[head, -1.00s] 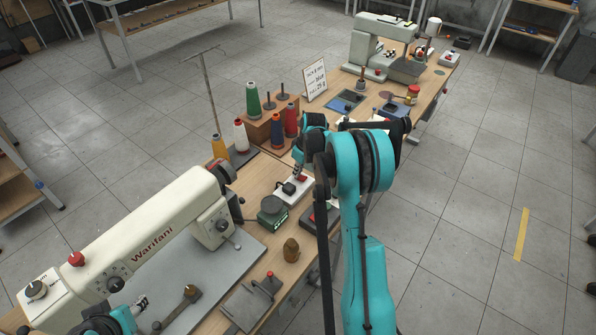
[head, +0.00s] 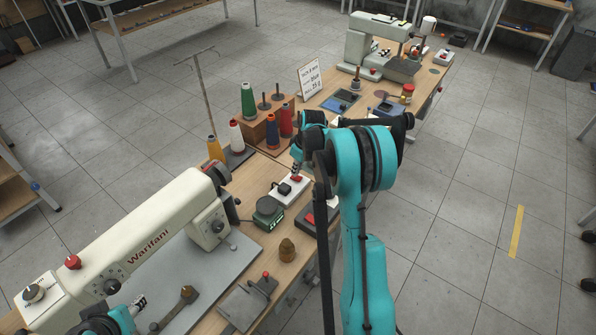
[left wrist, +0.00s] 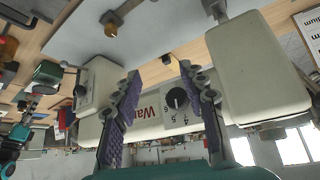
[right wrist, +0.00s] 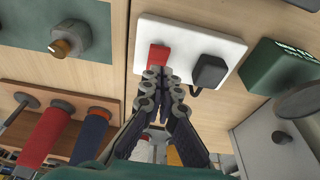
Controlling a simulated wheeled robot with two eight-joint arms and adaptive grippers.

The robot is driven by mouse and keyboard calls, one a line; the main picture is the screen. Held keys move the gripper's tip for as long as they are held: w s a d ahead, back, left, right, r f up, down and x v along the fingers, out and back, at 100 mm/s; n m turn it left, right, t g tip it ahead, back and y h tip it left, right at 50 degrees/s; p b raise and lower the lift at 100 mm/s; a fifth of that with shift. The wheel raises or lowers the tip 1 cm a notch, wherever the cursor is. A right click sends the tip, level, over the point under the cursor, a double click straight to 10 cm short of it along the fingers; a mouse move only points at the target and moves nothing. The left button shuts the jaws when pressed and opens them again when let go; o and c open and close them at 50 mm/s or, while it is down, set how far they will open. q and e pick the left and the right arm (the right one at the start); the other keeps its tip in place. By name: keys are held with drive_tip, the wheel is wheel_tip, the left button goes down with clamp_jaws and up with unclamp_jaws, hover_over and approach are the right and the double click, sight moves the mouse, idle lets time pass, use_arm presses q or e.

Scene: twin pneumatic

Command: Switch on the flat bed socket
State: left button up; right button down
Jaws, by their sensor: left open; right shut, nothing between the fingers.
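The socket is a white strip (head: 289,191) on the near table, right of the flat bed sewing machine (head: 150,240). It carries a red switch (head: 296,178) and a black plug (head: 284,189). In the right wrist view the strip (right wrist: 225,42), the switch (right wrist: 158,56) and the plug (right wrist: 209,70) are close. My right gripper (right wrist: 163,76) is shut and empty, its tips at the edge of the red switch; I cannot tell whether they touch. My left gripper (head: 138,303) is open and empty beside the machine; its spread fingers show in the left wrist view (left wrist: 160,82).
A green scale-like box (head: 268,212) stands next to the socket. A rack with thread cones (head: 272,128) is behind it. A brass weight (head: 287,251) and a grey plate (head: 245,303) lie nearer. A second sewing machine (head: 375,45) stands farther back.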

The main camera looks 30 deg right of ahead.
drive_tip(key=v, duration=0.1)
drive_tip(key=p+v, duration=0.1)
drive_tip(key=v, duration=0.2)
drive_tip(key=shift+w+d+r+p, duration=0.15)
drive_tip(key=shift+w+r+p, duration=0.05)
drive_tip(key=shift+r+p, duration=0.15)
drive_tip(key=w+a+p+v, duration=0.1)
drive_tip(key=p+v, duration=0.1)
drive_tip(key=v, duration=0.4)
hover_over(298, 178)
use_arm(q)
drive_tip(key=r, duration=0.2)
drive_tip(key=d+r, duration=0.1)
drive_tip(key=r, duration=0.1)
drive_tip(key=shift+s+r, duration=0.2)
drive_tip(key=shift+r, duration=0.05)
use_arm(e)
drive_tip(key=shift+s+a+r, duration=0.1)
drive_tip(key=shift+r, duration=0.35)
drive_tip(key=shift+s+a+r, duration=0.1)
drive_tip(key=shift+r, duration=0.35)
